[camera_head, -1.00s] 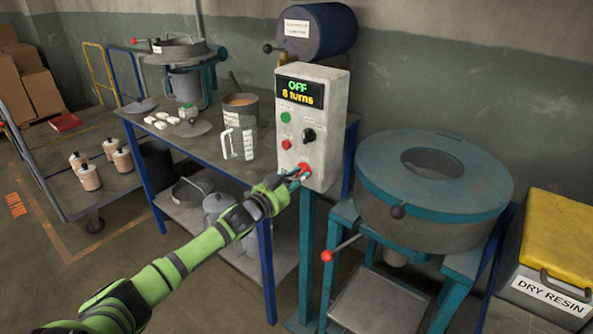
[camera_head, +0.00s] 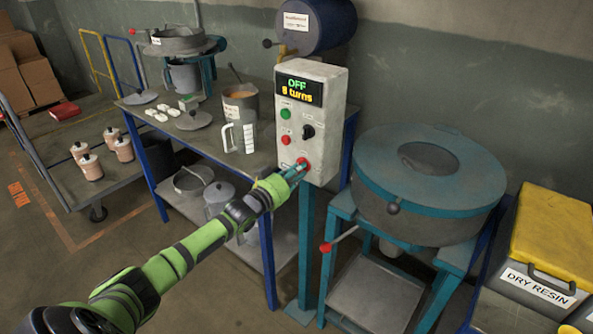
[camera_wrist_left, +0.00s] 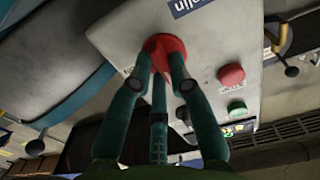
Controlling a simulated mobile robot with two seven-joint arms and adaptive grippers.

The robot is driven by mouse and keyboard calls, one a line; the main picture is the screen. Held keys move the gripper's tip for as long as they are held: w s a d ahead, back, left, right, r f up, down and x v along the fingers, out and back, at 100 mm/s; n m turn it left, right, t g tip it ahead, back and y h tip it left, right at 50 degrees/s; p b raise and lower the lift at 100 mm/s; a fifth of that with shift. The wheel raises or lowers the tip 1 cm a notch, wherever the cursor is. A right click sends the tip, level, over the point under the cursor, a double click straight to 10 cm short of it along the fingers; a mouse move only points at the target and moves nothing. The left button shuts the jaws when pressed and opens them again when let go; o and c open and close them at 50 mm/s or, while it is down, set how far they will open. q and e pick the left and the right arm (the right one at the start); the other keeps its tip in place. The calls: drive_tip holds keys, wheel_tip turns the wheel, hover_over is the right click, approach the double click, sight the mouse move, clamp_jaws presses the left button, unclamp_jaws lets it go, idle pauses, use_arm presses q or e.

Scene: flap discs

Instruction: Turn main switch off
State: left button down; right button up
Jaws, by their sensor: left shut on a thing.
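The control box (camera_head: 324,119) is a pale upright box on a teal post. Its display (camera_head: 300,91) reads OFF and a line ending in "turns". On its face are a green button (camera_head: 285,114), a red button (camera_head: 286,140), a black selector knob (camera_head: 307,132) and a red main switch knob (camera_head: 302,162) at the bottom. My left gripper (camera_head: 298,170) is at that lower knob. In the left wrist view its teal fingers close around the red knob (camera_wrist_left: 166,47), covering part of it. The right gripper is not in view.
A teal round machine (camera_head: 430,185) stands right of the box, with a red-tipped lever (camera_head: 325,247). A bench (camera_head: 210,146) with a jug (camera_head: 240,136) and pots stands left. A yellow-lidded resin bin (camera_head: 555,232) is at the far right.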

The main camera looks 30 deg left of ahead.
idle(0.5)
use_arm(q)
drive_tip(key=c, duration=1.1)
unclamp_jaws()
drive_tip(key=shift+c, duration=0.2)
drive_tip(key=shift+s, duration=0.15)
drive_tip(key=s, duration=1.1)
drive_tip(key=shift+s+a, duration=0.35)
drive_tip(key=shift+a, duration=0.1)
